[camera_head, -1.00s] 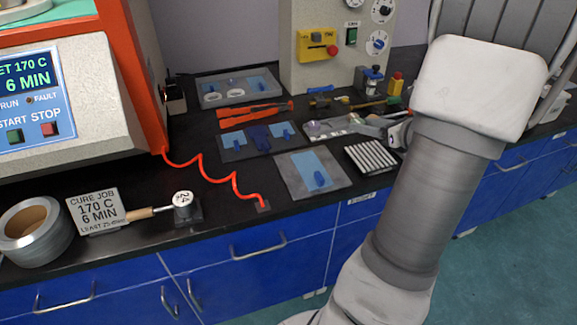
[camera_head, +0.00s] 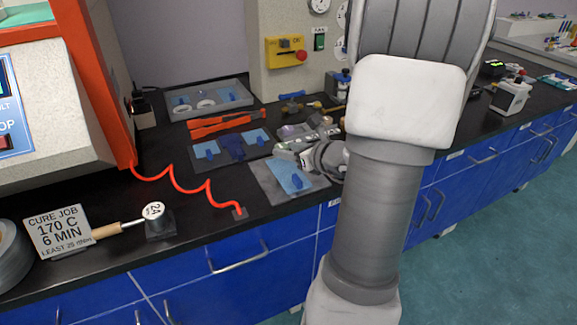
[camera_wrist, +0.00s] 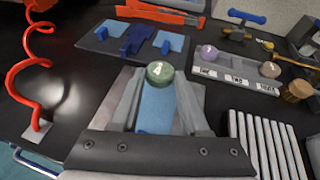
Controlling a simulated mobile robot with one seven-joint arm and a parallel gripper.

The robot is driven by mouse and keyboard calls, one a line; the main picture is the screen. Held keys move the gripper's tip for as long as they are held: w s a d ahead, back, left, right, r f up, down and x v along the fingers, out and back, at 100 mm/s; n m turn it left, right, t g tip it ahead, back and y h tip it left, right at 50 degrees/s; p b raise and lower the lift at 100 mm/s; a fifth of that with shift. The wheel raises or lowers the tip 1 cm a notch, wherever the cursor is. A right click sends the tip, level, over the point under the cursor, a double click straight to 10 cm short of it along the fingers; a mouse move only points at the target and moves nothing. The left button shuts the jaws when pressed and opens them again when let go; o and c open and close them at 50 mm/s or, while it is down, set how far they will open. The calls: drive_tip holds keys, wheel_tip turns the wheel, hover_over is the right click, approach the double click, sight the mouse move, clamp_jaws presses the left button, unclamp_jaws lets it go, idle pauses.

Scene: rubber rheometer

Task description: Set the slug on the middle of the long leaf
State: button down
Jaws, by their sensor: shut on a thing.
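The slug (camera_wrist: 159,72) is a short green disc with a light mark on top. My gripper (camera_wrist: 160,84) is shut on it, one grey finger on each side. The long leaf (camera_wrist: 156,108) is a light blue strip on a grey plate (camera_wrist: 108,122); it lies below and between my fingers in the wrist view, its near end hidden by my gripper. I cannot tell how high the slug is above it. In the head view the long leaf (camera_head: 285,172) lies on the nearest plate (camera_head: 265,182), with my gripper (camera_head: 283,149) at its far end. A dark blue tab sits on the leaf there.
A second plate (camera_head: 193,149) with blue pieces lies behind. A holder (camera_wrist: 238,77) with other slugs stands to the right, and a rack of white rods (camera_wrist: 262,142) lies right of the plate. A coiled red cord (camera_head: 185,188) runs left of the plate. Orange tools lie farther back.

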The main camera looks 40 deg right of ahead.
sight(289, 170)
drive_tip(key=shift+f+b, duration=0.85)
drive_tip(key=shift+f, duration=1.1)
drive_tip(key=shift+f, duration=0.2)
drive_tip(key=shift+c, duration=2)
unclamp_jaws()
drive_tip(key=shift+r, duration=0.15)
drive_tip(key=shift+r, duration=0.2)
drive_tip(key=p+v, duration=0.3)
drive_tip(key=v, duration=0.9)
